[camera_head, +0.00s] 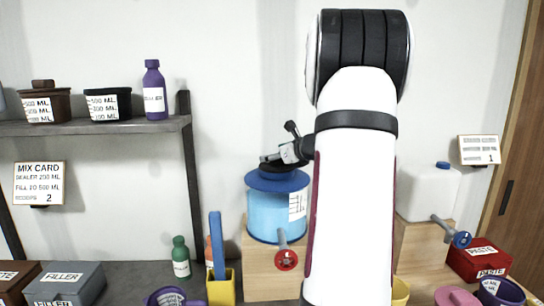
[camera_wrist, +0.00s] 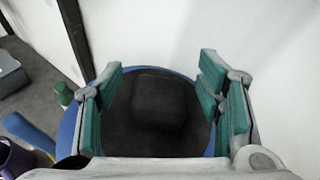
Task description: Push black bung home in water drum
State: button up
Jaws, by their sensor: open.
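The water drum (camera_head: 276,212) is a light-blue cylinder with a darker blue lid, standing on a wooden block. A white label and a red-handled tap (camera_head: 286,258) are on its front. My gripper (camera_head: 284,157) is just above the drum's lid. In the wrist view, the broad round black bung (camera_wrist: 155,110) with a raised middle lies in the drum's blue rim (camera_wrist: 70,122). My gripper's green-padded fingers (camera_wrist: 162,88) are open, apart on either side over the bung, with nothing held. I cannot tell how deep the bung sits or whether the fingers touch it.
A white jerrycan (camera_head: 428,192) with a blue cap stands on a block at right. A yellow holder (camera_head: 222,290) with a blue upright tool and a green bottle (camera_head: 180,257) stand left of the drum. A shelf (camera_head: 90,127) holds pots and a purple bottle. A wall is close behind.

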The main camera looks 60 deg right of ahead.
jog(key=v, duration=0.9)
jog(key=shift+s+a+r, duration=0.1)
jog(key=shift+s+a, duration=0.1)
jog(key=shift+s, duration=0.15)
jog(key=shift+w+a, duration=0.25)
jog(key=shift+a, duration=0.05)
jog(key=w+a+f+n+g+y, duration=0.1)
jog(key=w+a+n+g+y, duration=0.2)
jog(key=a+n, duration=1)
jog(key=w+a+n+g+y, duration=0.1)
jog(key=w+a+n+y, duration=0.3)
jog(key=a, duration=1.6)
jog(key=s+a+f+n+g+h, duration=0.1)
jog(key=s+a+f+n+g, duration=0.1)
jog(key=s+a+n, duration=0.5)
jog(key=s+a+f+n+g+h, duration=0.1)
jog(key=s+a+f+n, duration=0.2)
jog(key=s+a+n, duration=0.4)
jog(key=shift+s+a+f+n+g, duration=0.4)
jog(key=shift+s+n, duration=0.9)
jog(key=shift+n, duration=2.4)
